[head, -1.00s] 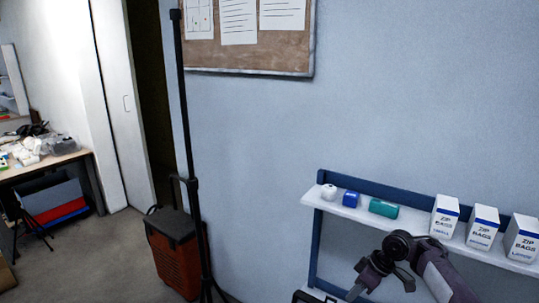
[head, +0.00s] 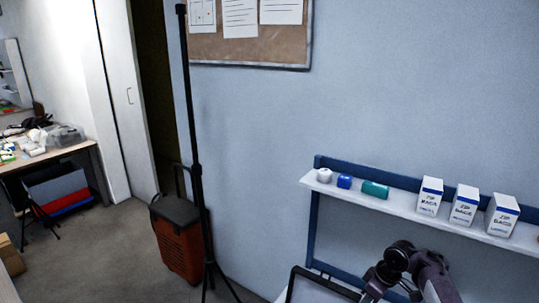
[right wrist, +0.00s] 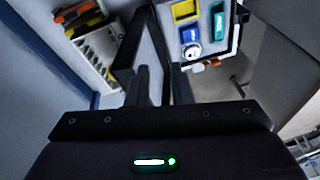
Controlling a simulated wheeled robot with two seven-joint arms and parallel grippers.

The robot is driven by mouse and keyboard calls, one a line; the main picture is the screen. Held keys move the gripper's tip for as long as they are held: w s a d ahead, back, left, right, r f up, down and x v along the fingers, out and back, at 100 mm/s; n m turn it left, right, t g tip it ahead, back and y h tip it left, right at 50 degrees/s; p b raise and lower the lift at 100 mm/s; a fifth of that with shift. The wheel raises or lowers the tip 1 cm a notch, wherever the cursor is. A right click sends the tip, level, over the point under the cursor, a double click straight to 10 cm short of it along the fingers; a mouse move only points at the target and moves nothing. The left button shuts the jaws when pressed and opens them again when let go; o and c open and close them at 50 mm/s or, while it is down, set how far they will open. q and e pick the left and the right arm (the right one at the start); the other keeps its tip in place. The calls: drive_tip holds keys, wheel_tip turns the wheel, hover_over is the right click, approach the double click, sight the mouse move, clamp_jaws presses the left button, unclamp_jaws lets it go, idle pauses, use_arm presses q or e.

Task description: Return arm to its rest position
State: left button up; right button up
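My right arm comes in at the lower right of the head view, in front of the wall shelf. Its gripper is low by the bottom edge, partly cut off, beside a dark-rimmed pale panel (head: 318,289). My left gripper is in neither view.
The right wrist view shows a dark-rimmed tray (right wrist: 217,57) with coloured items beyond the fingers. A black pole (head: 194,130) and orange-black case (head: 180,240) stand left.

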drive_tip(key=s+d+f+m+t+h, duration=0.1)
drive_tip(key=s+f+h, duration=0.15)
drive_tip(key=s, duration=0.25)
drive_tip(key=s+d+f+m+h, duration=0.1)
drive_tip(key=s+f+m+h, duration=0.15)
drive_tip(key=s, duration=0.25)
drive_tip(key=s+a+r+m+t+y, duration=0.1)
drive_tip(key=s+a+r, duration=0.3)
drive_tip(key=s, duration=0.4)
drive_tip(key=s+a+r+m, duration=0.1)
drive_tip(key=s+a+r, duration=0.2)
drive_tip(key=s+r, duration=0.3)
drive_tip(key=s+a+r+m+t+y, duration=0.1)
drive_tip(key=s+a+r, duration=0.25)
drive_tip(key=s, duration=0.55)
wheel_tip(320, 180, down, 35)
drive_tip(key=s+g+b, duration=0.1)
drive_tip(key=g+b, duration=0.1)
drive_tip(key=b, duration=0.3)
use_arm(q)
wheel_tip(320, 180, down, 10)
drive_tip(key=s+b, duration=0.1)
drive_tip(key=b, duration=0.4)
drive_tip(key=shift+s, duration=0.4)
use_arm(e)
drive_tip(key=s+d+f+g, duration=0.1)
drive_tip(key=s+d+f, duration=0.2)
drive_tip(key=s+f, duration=1.7)
wheel_tip(320, 180, down, 4)
drive_tip(key=shift+d, duration=0.15)
